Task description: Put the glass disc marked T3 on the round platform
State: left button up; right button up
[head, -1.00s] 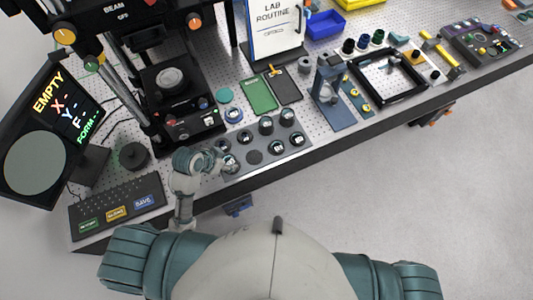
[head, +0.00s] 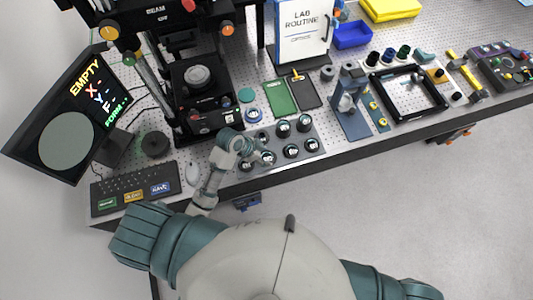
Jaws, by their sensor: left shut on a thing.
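The tray of round dark-rimmed glass discs (head: 318,157) lies at the front edge of the bench; the disc labels are too small to read. My left gripper (head: 259,156) is over the left part of this tray, shut on a glass disc that its fingers partly hide. I cannot read a T3 mark on it. The round platform (head: 198,75) is a light grey round piece on the black instrument, further back and to the left. It looks bare. My right gripper is out of view.
A screen (head: 70,125) and keyboard (head: 133,190) stand at the left. A black knob (head: 155,144), a teal disc (head: 246,94) and a blue-rimmed ring (head: 253,115) lie near the instrument. A blue stand (head: 350,105) is right of the tray.

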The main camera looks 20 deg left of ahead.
aim_at(266, 155)
pick_arm(q)
jog(key=shift+w+d, duration=0.3)
jog(key=shift+w, duration=0.65)
jog(key=shift+a+f+p, duration=0.2)
jog(key=shift+f+p, duration=0.15)
jog(key=shift+f, duration=1.5)
jog(key=o, duration=1.3)
jog(key=v, duration=1.2)
jog(key=shift+b, duration=0.4)
